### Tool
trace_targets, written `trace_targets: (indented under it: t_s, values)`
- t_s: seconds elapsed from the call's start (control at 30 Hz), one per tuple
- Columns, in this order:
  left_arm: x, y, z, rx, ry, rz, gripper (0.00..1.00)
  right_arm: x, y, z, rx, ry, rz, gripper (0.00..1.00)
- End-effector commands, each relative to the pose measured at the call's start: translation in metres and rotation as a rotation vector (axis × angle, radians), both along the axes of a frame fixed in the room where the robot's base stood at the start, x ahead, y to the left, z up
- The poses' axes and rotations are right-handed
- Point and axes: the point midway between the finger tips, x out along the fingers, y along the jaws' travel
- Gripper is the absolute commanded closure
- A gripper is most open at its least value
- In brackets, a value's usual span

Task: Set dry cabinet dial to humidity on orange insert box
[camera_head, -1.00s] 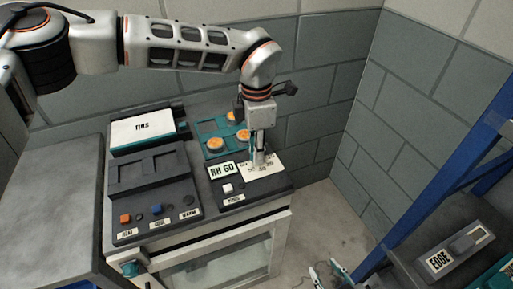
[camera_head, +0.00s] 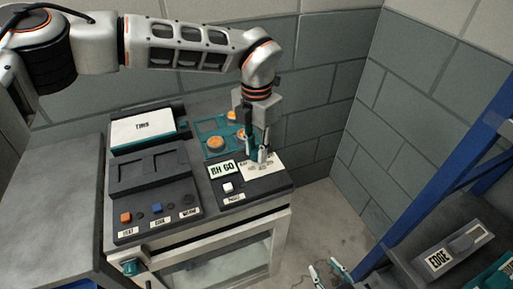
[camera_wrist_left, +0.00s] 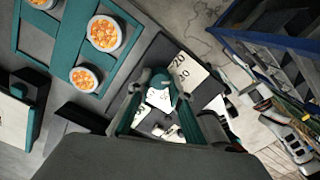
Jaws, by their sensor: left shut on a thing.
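The dry cabinet (camera_head: 225,262) has a dark top panel with a white dial plate (camera_head: 266,172) printed with numbers. My left gripper (camera_head: 259,158) points down over this plate, shut on the dial, which its fingers mostly hide. In the left wrist view, a teal part of the dial (camera_wrist_left: 163,88) shows between the fingers; its exact setting cannot be read. A label reading RH 60 (camera_head: 222,170) sits left of the plate. My right gripper (camera_head: 328,272) is low at the bottom edge, its fingers apart and empty. I cannot pick out an orange insert box for certain.
A teal tray (camera_wrist_left: 57,65) with round dishes of orange pieces (camera_wrist_left: 105,33) lies behind the dial. A box labelled TINS (camera_head: 142,131) and a panel with buttons (camera_head: 156,209) stand left. A blue rack (camera_head: 440,175) with a grey EDGE box (camera_head: 462,247) stands right.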

Motion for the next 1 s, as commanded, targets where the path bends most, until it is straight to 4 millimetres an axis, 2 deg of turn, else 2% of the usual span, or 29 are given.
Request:
trace_targets:
  t_s: [0.37, 0.4, 0.43, 0.47, 0.83, 1.0]
  values:
    - [0.000, 0.000, 0.000, 0.000, 0.000, 0.003, 1.00, 0.001, 0.000, 0.003, 0.001, -0.006, 0.000, 0.60]
    - [0.000, 0.000, 0.000, 0.000, 0.000, 0.003, 0.72, 0.002, 0.000, 0.003, 0.002, -0.007, 0.000, 0.60]
    - [0.000, 0.000, 0.000, 0.000, 0.000, 0.003, 0.65, 0.002, 0.000, 0.004, 0.002, -0.007, 0.000, 0.60]
    - [0.000, 0.000, 0.000, 0.000, 0.000, 0.003, 0.63, 0.002, 0.000, 0.004, 0.002, -0.007, 0.000, 0.60]
    - [0.000, 0.000, 0.003, 0.000, -0.001, 0.003, 0.63, 0.000, -0.002, 0.001, -0.004, -0.001, 0.002, 0.60]
    - [0.001, 0.000, 0.023, -0.001, -0.004, 0.004, 0.63, 0.000, -0.001, 0.001, -0.002, -0.003, 0.001, 0.60]
